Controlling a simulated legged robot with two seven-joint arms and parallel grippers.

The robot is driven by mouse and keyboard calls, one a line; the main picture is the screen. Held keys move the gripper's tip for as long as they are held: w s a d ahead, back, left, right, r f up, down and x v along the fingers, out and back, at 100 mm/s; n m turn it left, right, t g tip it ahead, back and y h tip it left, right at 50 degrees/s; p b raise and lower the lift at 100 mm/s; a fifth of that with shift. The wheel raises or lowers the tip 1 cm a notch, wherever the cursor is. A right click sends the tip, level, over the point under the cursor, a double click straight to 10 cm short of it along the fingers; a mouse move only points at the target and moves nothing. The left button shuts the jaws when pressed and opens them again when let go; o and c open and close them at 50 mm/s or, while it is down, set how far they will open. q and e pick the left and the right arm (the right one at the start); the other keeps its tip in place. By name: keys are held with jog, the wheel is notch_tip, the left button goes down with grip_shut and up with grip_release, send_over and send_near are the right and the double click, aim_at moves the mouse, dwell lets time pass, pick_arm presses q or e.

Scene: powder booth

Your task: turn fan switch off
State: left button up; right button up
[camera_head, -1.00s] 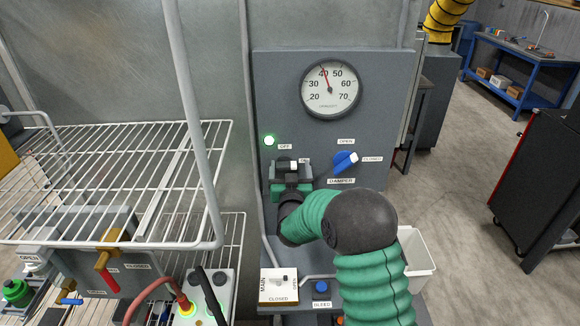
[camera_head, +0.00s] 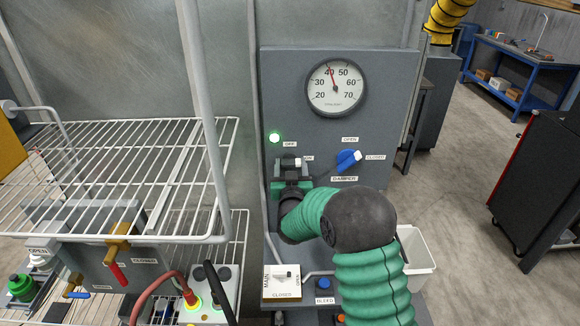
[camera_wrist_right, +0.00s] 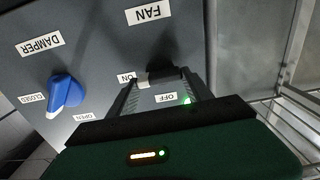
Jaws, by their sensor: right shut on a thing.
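The fan switch is a black knob with a white tip (camera_head: 298,162), on the grey panel below a lit green lamp (camera_head: 274,138). The tip points right, at the ON label. The OFF label (camera_head: 289,144) is above it. In the right wrist view, which is upside down, the switch (camera_wrist_right: 160,78) has its white end toward ON. My right gripper (camera_head: 291,170) is at the panel, its fingers on either side of the switch and shut on it. It also shows in the right wrist view (camera_wrist_right: 163,88). My left gripper is not in view.
A blue damper knob (camera_head: 347,161) sits close to the right of the switch. A round gauge (camera_head: 336,88) is above. A wire rack (camera_head: 110,185) stands left; a white bin (camera_head: 415,250) is right.

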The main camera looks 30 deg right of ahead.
jog(key=shift+a+n, duration=0.1)
jog(key=shift+n, duration=0.6)
jog(key=shift+w+a+n+b, duration=0.1)
jog(key=shift+n+b, duration=0.25)
jog(key=shift+n, duration=0.85)
jog(key=n, duration=0.4)
jog(key=shift+n, duration=0.3)
jog(key=n+p, duration=0.1)
jog(key=n, duration=0.3)
jog(key=shift+w+a+n, duration=0.1)
jog(key=shift+a+n, duration=0.05)
jog(key=shift+n, duration=0.15)
jog(key=n, duration=0.2)
jog(key=n+p, duration=0.1)
jog(key=n, duration=0.1)
jog(key=shift+f+n+p, duration=0.2)
jog(key=shift+n+p, duration=0.1)
jog(key=o, duration=1.4)
jog(key=shift+w+f, duration=0.15)
jog(key=shift+w, duration=0.05)
jog(key=shift+c, duration=0.2)
